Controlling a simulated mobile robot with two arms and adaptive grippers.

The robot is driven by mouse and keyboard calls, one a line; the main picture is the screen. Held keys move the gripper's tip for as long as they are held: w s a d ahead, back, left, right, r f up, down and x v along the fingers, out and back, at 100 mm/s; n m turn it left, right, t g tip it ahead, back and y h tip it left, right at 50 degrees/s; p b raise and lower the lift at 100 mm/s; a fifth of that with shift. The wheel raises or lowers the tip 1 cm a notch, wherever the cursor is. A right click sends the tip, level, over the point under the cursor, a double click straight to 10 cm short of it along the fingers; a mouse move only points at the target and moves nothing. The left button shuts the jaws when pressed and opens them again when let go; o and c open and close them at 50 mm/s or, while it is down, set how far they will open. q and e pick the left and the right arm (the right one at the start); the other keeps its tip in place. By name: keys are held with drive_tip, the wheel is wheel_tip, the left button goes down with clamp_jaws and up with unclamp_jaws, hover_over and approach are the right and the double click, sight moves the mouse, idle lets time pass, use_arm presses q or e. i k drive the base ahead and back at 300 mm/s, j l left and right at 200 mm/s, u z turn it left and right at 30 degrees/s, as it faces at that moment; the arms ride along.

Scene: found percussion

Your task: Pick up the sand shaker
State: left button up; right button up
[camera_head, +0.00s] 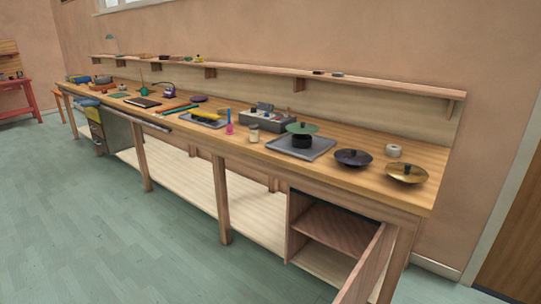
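A small pale jar (253,136) with a light top stands on the long wooden workbench (420,150), near its front edge. It looks most like the sand shaker, but it is too small to be sure. It stands upright between a pink bottle (229,129) on its left and a dark grey tray (318,148) on its right. Neither of my grippers shows in the view, and nothing is holding the jar.
A grey box (262,116) stands behind the jar. A green-topped dark pot (302,138) is on the tray. A dark cymbal (353,157), a brass cymbal (407,172) and a white roll (394,150) lie to the right. A cabinet door (370,265) hangs open below; the floor is clear.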

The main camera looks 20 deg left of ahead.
sight(254, 128)
drive_tip(key=i+j+z, duration=0.1)
drive_tip(key=j, duration=0.25)
drive_tip(key=i+j, duration=0.2)
drive_tip(key=i+j+z, duration=0.15)
drive_tip(key=j, duration=0.3)
drive_tip(key=i+j, duration=0.15)
drive_tip(key=j, duration=0.2)
drive_tip(key=i+j+z, duration=0.15)
drive_tip(key=j, duration=0.6)
drive_tip(key=i+z, duration=0.05)
drive_tip(key=i, duration=0.05)
